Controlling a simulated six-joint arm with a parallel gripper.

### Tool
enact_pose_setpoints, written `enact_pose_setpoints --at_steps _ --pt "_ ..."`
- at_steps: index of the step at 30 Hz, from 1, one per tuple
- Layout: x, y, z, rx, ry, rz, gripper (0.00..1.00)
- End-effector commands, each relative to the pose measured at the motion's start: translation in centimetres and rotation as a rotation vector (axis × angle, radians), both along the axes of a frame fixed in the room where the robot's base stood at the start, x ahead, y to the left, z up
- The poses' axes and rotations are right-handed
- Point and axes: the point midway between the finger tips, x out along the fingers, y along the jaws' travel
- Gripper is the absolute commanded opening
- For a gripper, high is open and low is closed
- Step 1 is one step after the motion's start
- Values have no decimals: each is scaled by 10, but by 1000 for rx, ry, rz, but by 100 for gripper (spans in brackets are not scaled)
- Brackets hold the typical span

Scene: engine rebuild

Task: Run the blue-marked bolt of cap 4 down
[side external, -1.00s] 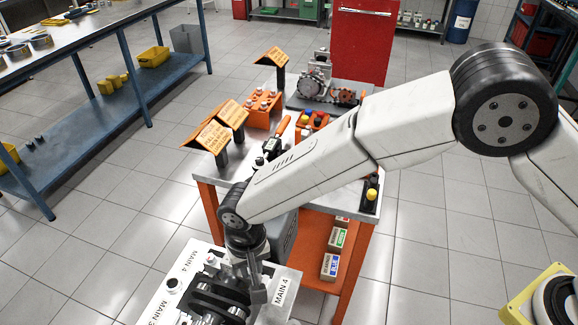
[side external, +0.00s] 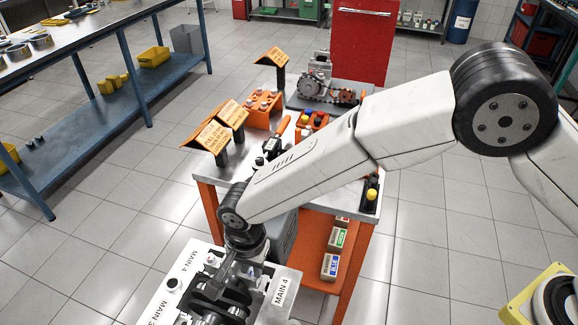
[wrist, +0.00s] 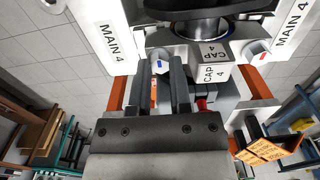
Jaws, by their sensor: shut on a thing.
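The blue-marked bolt (wrist: 160,63) shows its pale head with a blue mark in the wrist view. My gripper (wrist: 161,70) has one dark finger on each side of the head and is shut on it. Cap 4 (wrist: 216,73), a grey metal block labelled CAP 4, lies just right of the fingers. A second pale bolt (wrist: 259,50) sits at the cap's other side, clear of the gripper. In the side view my gripper (side external: 243,275) points down at the engine block (side external: 281,289) beside a MAIN 4 label. The bolt's shank and the fingertip contact are hidden there.
A grey-topped orange cart (side external: 215,178) stands close behind the block, with orange signs (side external: 215,136), trays and parts on it. A blue workbench (side external: 100,75) is at the left.

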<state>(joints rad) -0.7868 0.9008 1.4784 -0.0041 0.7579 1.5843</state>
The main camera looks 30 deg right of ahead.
Motion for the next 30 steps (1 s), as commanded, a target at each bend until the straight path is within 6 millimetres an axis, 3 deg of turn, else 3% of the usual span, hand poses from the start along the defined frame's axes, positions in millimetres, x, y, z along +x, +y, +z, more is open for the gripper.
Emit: enact_pose_setpoints --at_steps 13,14,15,30 --pt "3 1 4 6 -7 -15 0" --pt "3 1 4 6 -7 -15 30" --pt "3 1 4 6 -7 -14 40" --pt "1 1 9 3 -3 -13 40"
